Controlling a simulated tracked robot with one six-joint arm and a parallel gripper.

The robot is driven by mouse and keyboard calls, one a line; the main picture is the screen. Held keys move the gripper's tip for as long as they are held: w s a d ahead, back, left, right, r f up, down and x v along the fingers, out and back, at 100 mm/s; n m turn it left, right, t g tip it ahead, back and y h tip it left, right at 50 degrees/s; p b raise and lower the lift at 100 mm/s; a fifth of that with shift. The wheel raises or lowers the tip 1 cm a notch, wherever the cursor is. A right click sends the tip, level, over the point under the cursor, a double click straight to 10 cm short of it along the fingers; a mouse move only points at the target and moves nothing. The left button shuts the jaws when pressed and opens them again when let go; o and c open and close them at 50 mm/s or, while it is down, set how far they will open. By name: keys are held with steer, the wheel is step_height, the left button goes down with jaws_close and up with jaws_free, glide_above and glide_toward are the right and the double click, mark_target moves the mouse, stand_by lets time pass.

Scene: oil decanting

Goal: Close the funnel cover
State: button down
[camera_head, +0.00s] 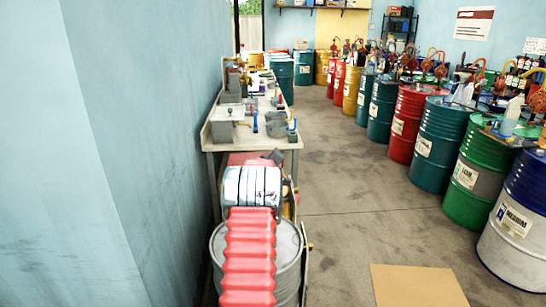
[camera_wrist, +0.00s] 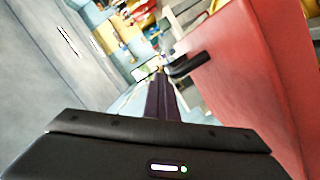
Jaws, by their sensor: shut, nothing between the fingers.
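A large flat red panel (camera_wrist: 245,85), which looks like the funnel cover, stands steeply tilted at the right of the wrist view. A black handle-like piece (camera_wrist: 188,65) shows at its left edge. My gripper (camera_wrist: 160,82) is shut and empty, with its narrow dark fingers just left of the panel. I cannot tell whether they touch it. In the head view, a red patch (camera_head: 248,158) shows just beyond my arm, in front of the workbench. My arm hides most of it, and the funnel's opening is not visible.
A grey drum (camera_head: 291,247) stands below my arm. A workbench (camera_head: 255,142) with containers runs along the left wall (camera_head: 150,130). A row of coloured drums (camera_head: 440,143) lines the right side. Cardboard (camera_head: 418,287) lies on the floor; the middle aisle is clear.

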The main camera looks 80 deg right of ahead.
steer(key=shift+s+a+f, duration=0.1)
steer(key=shift+s+f, duration=0.05)
steer(key=shift+f, duration=0.45)
steer(key=shift+s+a, duration=0.15)
steer(key=shift+a, duration=0.25)
steer(key=shift+s+a+r, duration=0.3)
steer(key=shift+a+r, duration=0.25)
steer(key=shift+a, duration=0.85)
steer(key=shift+s+a+r, duration=0.35)
steer(key=shift+a+r, duration=0.25)
steer(key=shift+a, duration=0.8)
steer(key=shift+s+a+r, duration=0.3)
steer(key=shift+a+r, duration=0.25)
steer(key=shift+a, duration=0.85)
